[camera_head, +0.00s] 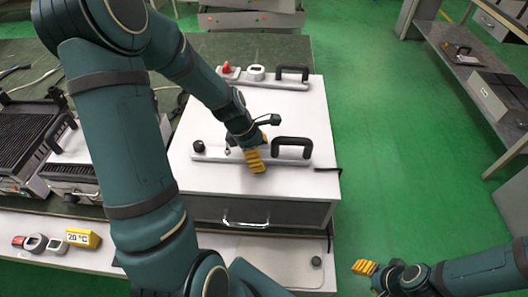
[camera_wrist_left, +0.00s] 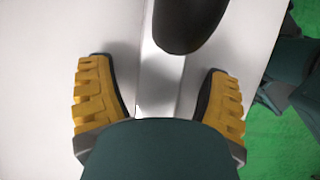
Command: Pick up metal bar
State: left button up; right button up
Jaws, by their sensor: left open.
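A pale metal bar (camera_head: 214,155) lies across the front of the white cabinet top (camera_head: 300,112). It carries a black knob (camera_head: 198,146) at its left and a black arched handle (camera_head: 292,143) at its right. My left gripper (camera_head: 254,161) is over the middle of the bar, left of the handle. In the left wrist view the fingers of my left gripper (camera_wrist_left: 158,78) are spread, one on each side of the bar (camera_wrist_left: 162,72), with gaps to it; a dark rounded part (camera_wrist_left: 188,22) shows above. My right gripper (camera_head: 364,268) is at the lower right, away from the cabinet.
A second bar (camera_head: 214,74) with a red knob, a dial and a black handle lies at the back of the cabinet top. A drawer handle (camera_head: 246,221) is on the cabinet's front. A grill (camera_head: 22,137) stands left. Green floor is clear to the right.

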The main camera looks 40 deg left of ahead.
pick_arm(q)
jog(key=shift+f, duration=0.25)
dwell(0.4)
jog(key=shift+s, duration=0.1)
grip_shut()
